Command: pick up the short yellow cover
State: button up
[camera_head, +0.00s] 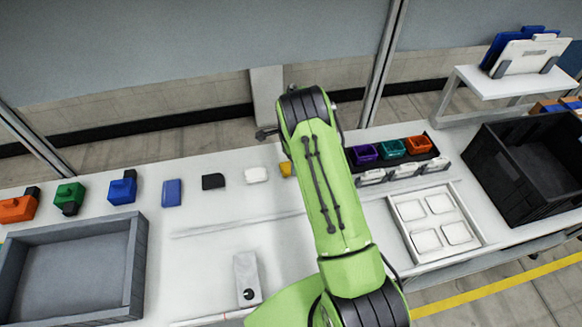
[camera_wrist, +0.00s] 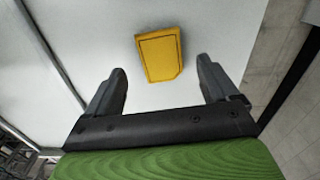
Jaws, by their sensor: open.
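The short yellow cover (camera_wrist: 160,56) lies flat on the white table in the wrist view, just beyond my fingertips and centred a little left of the middle of the gap. In the head view the yellow cover (camera_head: 286,169) is partly hidden behind my green arm. My gripper (camera_wrist: 162,82) is open and empty, with one dark finger on each side. In the head view my gripper is mostly hidden by my arm.
Left of the cover stand a white piece (camera_head: 256,175), a black piece (camera_head: 213,181) and a blue piece (camera_head: 172,193). A grey tray (camera_head: 137,262) is front left. Coloured bins (camera_head: 391,149), a white pallet (camera_head: 405,235) and a black crate (camera_head: 490,170) are right.

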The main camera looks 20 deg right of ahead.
aim_at(289, 164)
notch_tip(289, 164, down, 4)
jog(key=shift+w+a+r, duration=0.1)
jog(key=shift+w+a, duration=0.05)
jog(key=c, duration=1.1)
